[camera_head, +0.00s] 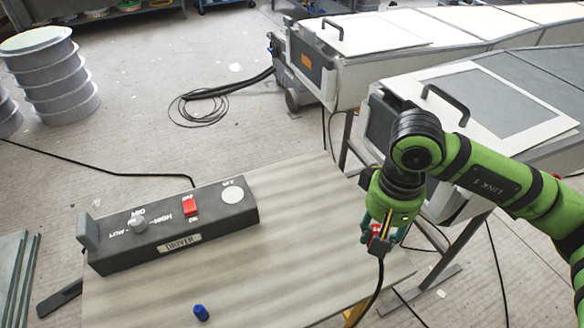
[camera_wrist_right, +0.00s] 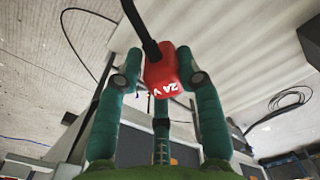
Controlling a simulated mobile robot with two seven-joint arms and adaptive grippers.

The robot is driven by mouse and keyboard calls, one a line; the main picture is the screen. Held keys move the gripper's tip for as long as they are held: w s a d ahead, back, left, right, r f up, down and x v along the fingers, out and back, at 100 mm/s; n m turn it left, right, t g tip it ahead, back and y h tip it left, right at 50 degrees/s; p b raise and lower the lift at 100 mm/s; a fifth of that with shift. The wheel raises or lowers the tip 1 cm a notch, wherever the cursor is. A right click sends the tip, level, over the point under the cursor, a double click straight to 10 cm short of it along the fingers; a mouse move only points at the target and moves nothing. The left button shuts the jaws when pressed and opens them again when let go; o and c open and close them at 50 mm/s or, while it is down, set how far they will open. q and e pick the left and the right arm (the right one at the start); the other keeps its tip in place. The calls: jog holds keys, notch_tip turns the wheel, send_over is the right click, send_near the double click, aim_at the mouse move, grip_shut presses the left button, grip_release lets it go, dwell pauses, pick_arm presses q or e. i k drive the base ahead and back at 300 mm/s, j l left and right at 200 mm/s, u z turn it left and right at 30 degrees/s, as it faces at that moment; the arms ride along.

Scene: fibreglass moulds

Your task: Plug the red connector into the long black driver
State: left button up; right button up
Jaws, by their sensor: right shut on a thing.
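The long black driver (camera_head: 175,228) lies on the table at the left in the head view, with a red switch, a knob and a round pale disc on its top. My right gripper (camera_head: 377,236) is over the right end of the table, well to the right of the driver and apart from it. It is shut on the red connector (camera_wrist_right: 168,72), which is marked "24 V" and has a black cable running from it. In the head view the connector is mostly hidden by the fingers. My left gripper is not in view.
A small blue connector (camera_head: 201,312) stands on the table (camera_head: 270,275) in front of the driver. Large grey moulds (camera_head: 500,95) on stands fill the back right. The table between driver and right gripper is clear. Stacked drums (camera_head: 55,80) stand on the floor behind.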

aim_at(224, 207)
jog(key=u, duration=1.2)
jog(key=i+l, duration=0.1)
jog(key=l, duration=0.5)
jog(key=i, duration=0.05)
